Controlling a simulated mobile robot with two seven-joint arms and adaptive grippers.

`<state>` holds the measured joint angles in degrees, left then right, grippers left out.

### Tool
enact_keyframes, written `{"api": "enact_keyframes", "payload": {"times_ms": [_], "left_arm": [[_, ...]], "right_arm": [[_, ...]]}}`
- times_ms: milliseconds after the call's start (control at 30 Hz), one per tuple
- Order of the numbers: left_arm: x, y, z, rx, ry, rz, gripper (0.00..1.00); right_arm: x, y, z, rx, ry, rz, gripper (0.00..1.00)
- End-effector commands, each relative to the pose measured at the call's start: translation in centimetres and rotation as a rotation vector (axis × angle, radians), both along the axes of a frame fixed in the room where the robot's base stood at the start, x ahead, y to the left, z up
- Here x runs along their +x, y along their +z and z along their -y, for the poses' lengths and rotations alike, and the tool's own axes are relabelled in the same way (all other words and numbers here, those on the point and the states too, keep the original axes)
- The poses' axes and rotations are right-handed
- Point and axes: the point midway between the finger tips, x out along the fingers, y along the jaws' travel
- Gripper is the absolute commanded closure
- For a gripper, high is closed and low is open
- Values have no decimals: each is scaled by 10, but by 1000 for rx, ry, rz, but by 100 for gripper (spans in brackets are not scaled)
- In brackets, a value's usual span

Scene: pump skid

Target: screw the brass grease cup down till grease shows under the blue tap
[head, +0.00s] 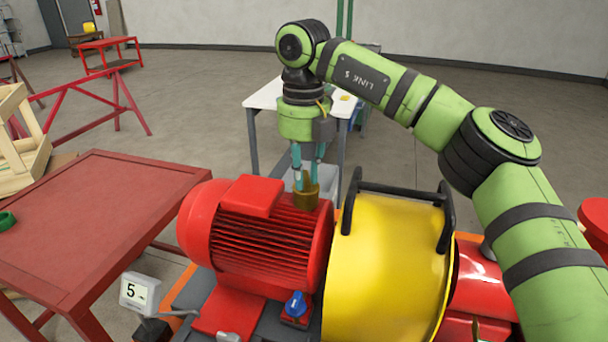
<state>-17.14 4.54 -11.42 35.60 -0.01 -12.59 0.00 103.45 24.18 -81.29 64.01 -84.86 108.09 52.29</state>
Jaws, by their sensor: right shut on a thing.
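The brass grease cup (306,196) stands at the right end of the red motor's top, beside the yellow guard. My right gripper (307,178) points straight down from above with its teal fingers shut on the cup. The blue tap (296,304) sits low in front of the motor on a small red block. My left gripper is not in view.
The red motor (262,240) and yellow guard (385,270) with its black handles (400,192) crowd the cup. A small display reading 5 (139,291) stands at the front left. A red table (95,225) is at left, a white table (268,96) behind.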

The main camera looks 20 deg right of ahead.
Motion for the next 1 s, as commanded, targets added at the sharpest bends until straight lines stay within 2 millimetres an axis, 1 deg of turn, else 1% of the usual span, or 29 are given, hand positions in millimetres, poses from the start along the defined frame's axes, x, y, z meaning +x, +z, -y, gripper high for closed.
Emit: {"api": "enact_keyframes", "payload": {"times_ms": [200,400,967,1000], "left_arm": [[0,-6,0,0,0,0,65],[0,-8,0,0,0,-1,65],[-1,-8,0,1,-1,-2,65],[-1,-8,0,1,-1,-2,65]], "right_arm": [[1,0,0,1,-133,2,100],[1,1,1,1,-204,3,100],[2,1,1,1,-235,4,100],[2,1,1,1,-235,4,74]]}}
